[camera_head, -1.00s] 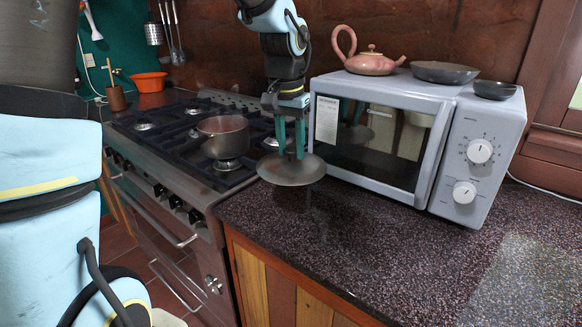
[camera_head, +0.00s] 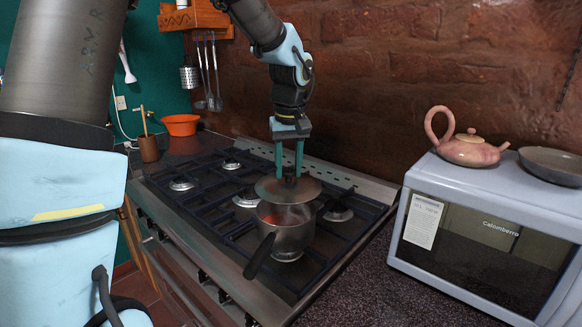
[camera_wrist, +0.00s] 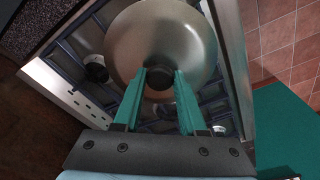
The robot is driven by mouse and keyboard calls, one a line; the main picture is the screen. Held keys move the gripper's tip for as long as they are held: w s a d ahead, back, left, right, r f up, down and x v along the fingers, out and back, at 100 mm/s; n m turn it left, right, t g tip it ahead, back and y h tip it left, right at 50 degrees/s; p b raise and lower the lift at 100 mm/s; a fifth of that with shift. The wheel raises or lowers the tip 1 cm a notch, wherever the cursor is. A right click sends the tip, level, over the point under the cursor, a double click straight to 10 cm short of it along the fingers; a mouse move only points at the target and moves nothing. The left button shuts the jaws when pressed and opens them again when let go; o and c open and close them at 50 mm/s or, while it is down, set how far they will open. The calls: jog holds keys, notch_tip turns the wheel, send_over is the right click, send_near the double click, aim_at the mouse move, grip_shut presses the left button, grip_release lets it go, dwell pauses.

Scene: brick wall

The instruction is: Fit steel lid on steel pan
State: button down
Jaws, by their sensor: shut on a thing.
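The steel lid (camera_head: 270,191) hangs level from my gripper (camera_head: 288,176), whose two green fingers are shut on its dark knob. The steel pan (camera_head: 291,232) stands on the stove below, its dark handle pointing toward the front left. Something reddish shows inside the pan. In the head view the lid is above the pan's back part and its rim, with the front of the pan opening uncovered; the gap between them is hard to judge. In the wrist view the lid (camera_wrist: 190,40) fills the upper middle, with my fingers (camera_wrist: 160,82) at its knob, and the pan is hidden.
The black stove grates (camera_head: 215,195) surround the pan. A grey microwave (camera_head: 490,235) stands to the right, with a pink teapot (camera_head: 468,149) and a dark bowl (camera_head: 552,164) on top. An orange bowl (camera_head: 181,124) is at the back left. A brick wall is behind.

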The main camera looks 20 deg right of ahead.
aim_at(286, 181)
jog(key=shift+w+a, duration=0.15)
jog(key=shift+w, duration=0.35)
jog(key=shift+f+b, duration=2.1)
jog(key=shift+f, duration=0.7)
jog(key=shift+f+b, duration=0.45)
jog(key=shift+f, duration=0.1)
jog(key=shift+c, duration=1.9)
grip_release()
jog(key=r, duration=0.3)
jog(key=s+r+b, duration=0.1)
jog(key=r, duration=0.3)
jog(key=r+b, duration=0.1)
jog(key=r, duration=0.2)
jog(key=shift+s+a+r, duration=0.1)
jog(key=shift+s+r, duration=0.1)
jog(key=shift+r, duration=0.2)
